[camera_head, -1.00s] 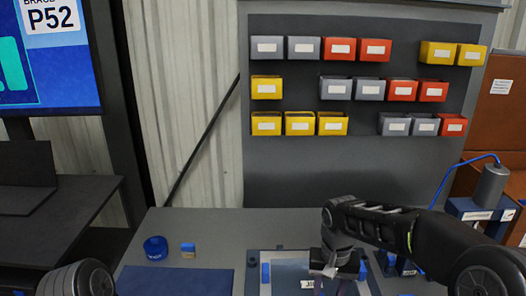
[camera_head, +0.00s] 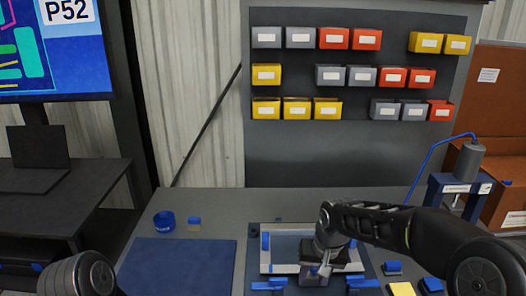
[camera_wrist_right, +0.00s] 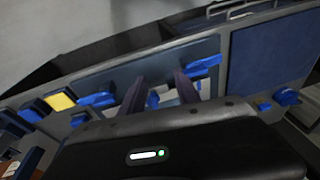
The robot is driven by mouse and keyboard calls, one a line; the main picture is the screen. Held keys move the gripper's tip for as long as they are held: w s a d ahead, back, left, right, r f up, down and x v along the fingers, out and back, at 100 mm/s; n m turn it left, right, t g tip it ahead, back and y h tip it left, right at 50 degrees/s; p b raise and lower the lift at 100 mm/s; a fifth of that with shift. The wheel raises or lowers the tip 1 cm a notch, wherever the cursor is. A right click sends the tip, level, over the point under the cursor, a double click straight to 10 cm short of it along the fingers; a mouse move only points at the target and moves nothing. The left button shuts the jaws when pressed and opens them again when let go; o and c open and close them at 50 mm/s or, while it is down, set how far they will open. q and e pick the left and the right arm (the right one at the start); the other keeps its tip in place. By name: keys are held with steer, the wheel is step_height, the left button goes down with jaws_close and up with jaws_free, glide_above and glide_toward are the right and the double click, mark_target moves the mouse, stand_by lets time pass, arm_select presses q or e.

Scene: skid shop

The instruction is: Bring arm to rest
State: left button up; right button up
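My right arm (camera_head: 400,225) comes in from the right in the head view. Its gripper (camera_head: 318,275) points down over the framed fixture on the bench. In the right wrist view the two dark fingers of the right gripper (camera_wrist_right: 160,88) stand apart, with only the fixture and blue parts visible between and beyond them. Nothing is held. Part of my left arm (camera_head: 80,275) shows at the lower left of the head view; its gripper is out of frame.
The fixture (camera_head: 284,240) has several blue clamps around it. A blue mat (camera_head: 180,265), a blue ring-shaped cup (camera_head: 164,221) and a small blue-and-tan block (camera_head: 194,224) lie left. A yellow block (camera_head: 401,289) and a blue press (camera_head: 458,190) are right. A bin panel (camera_head: 360,150) stands behind.

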steer(key=s+a+f+n+t+y, duration=0.1)
steer(key=s+a+f, duration=0.2)
steer(key=f, duration=0.4)
steer(key=s+a+f+y, duration=0.1)
steer(key=s+a+f, duration=0.15)
steer(key=f, duration=0.55)
arm_select(q)
steer(key=shift+a+b+x, duration=0.2)
steer(key=shift+b+x, duration=0.7)
steer(key=shift+b, duration=0.1)
arm_select(e)
steer(key=s+f+m+g, duration=0.1)
steer(key=s+f, duration=0.7)
steer(key=s, duration=0.4)
steer(key=s+f+m+g, duration=0.1)
steer(key=s+f, duration=0.6)
steer(key=s, duration=0.5)
steer(key=shift+s+f+g+y, duration=0.15)
steer(key=shift+f+g+y, duration=0.15)
steer(key=shift+f+y, duration=0.1)
arm_select(q)
steer(key=shift+c, duration=0.2)
arm_select(e)
steer(key=shift+d, duration=0.1)
